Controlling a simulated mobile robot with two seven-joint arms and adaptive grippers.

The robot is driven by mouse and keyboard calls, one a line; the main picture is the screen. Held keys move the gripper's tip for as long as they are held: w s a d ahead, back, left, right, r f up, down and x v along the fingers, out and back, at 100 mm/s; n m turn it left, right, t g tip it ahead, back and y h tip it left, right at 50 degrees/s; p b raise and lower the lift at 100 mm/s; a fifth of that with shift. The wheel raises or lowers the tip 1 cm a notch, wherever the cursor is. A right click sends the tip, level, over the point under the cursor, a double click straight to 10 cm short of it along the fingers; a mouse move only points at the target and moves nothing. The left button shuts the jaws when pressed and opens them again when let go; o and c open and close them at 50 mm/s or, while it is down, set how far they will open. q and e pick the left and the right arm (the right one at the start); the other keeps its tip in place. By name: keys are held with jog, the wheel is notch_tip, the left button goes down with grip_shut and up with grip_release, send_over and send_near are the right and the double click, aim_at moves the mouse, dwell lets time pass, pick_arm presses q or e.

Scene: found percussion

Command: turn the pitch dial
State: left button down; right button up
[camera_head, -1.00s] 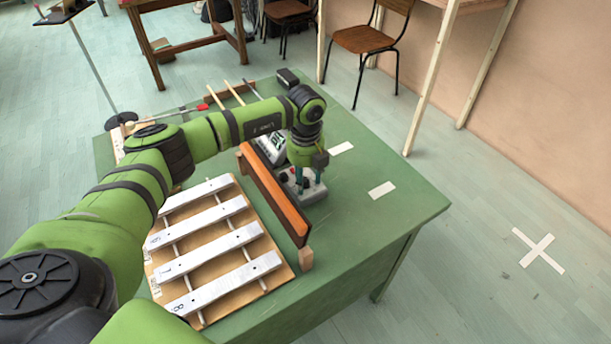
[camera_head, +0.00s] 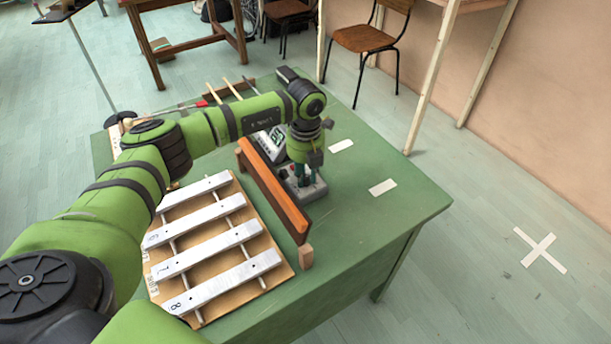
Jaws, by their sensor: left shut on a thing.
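A small grey device (camera_head: 313,190) stands on the green table just behind the wooden bar. The pitch dial itself is hidden by my fingers. My left gripper (camera_head: 300,178) points down over the device, with its fingers shut on the dial on its top. A tilted panel with a dark display (camera_head: 276,136) shows behind my left forearm, partly covered by it. My right gripper is not in view.
A long wooden bar (camera_head: 272,193) on supports stands close in front of the device. A metal-barred instrument (camera_head: 222,246) lies to its left. The green table (camera_head: 375,225) is clear on the right except for white tape marks (camera_head: 382,187). Sticks (camera_head: 232,90) lie at the back.

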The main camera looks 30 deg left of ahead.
aim_at(306, 176)
pick_arm(q)
jog(key=m+b, duration=0.2)
jog(key=m, duration=0.2)
jog(key=shift+f+m, duration=0.15)
jog(key=shift+m, duration=0.15)
jog(key=shift+m+b, duration=0.8)
jog(key=shift+m, duration=1.1)
jog(key=c, duration=1.1)
grip_release()
jog(key=shift+o, duration=0.2)
jog(key=shift+r, duration=0.2)
notch_tip(306, 176, up, 12)
